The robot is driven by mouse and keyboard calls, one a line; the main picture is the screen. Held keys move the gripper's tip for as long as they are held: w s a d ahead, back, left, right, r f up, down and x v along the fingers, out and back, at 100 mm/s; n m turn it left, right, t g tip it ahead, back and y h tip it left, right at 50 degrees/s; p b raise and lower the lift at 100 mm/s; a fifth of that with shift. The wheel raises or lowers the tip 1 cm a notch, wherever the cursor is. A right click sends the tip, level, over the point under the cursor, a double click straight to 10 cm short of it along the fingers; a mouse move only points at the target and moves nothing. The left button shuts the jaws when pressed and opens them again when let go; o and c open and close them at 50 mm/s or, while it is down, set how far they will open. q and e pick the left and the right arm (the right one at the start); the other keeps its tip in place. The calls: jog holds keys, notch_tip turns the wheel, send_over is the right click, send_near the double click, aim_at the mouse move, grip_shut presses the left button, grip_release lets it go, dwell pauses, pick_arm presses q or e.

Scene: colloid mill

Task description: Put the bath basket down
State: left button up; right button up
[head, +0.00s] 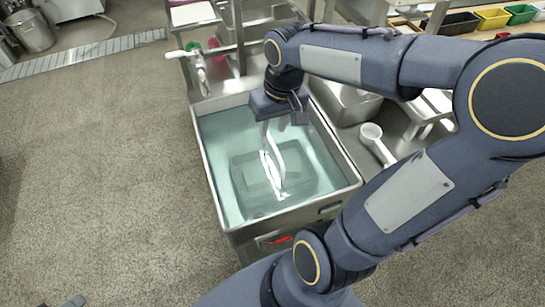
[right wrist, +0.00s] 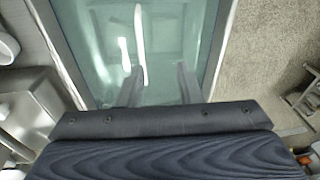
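The water bath (head: 213,185) is a steel-rimmed tank of blue-green water. The bath basket (head: 245,185) shows as a dim, dark rectangular shape under the water. Its pale curved handle (head: 274,165) rises from it towards my right gripper (head: 283,118), which is above the bath and points down. In the right wrist view the two fingers (right wrist: 159,82) stand apart. The white handle (right wrist: 139,40) shows near the left finger and is not clamped between them. A small blue-grey piece at the bottom left edge may be my left gripper (head: 72,301); its fingers cannot be made out.
A white scoop-like cup (head: 372,135) lies on the steel counter to the right of the bath. A tap (head: 200,70) stands at its far left corner. Coloured bins (head: 493,18) are at the back right. The floor left of the bath is clear.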

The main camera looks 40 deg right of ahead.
jog(key=s+a+n+t+y, duration=0.1)
jog(key=s+a+t+y, duration=0.2)
jog(key=s+a, duration=0.5)
jog(key=s+t, duration=0.1)
jog(key=s, duration=0.1)
jog(key=shift+s+a+r, duration=0.15)
jog(key=shift+s+a, duration=0.25)
jog(key=shift+r+p, duration=2.4)
jog(key=shift+c, duration=0.3)
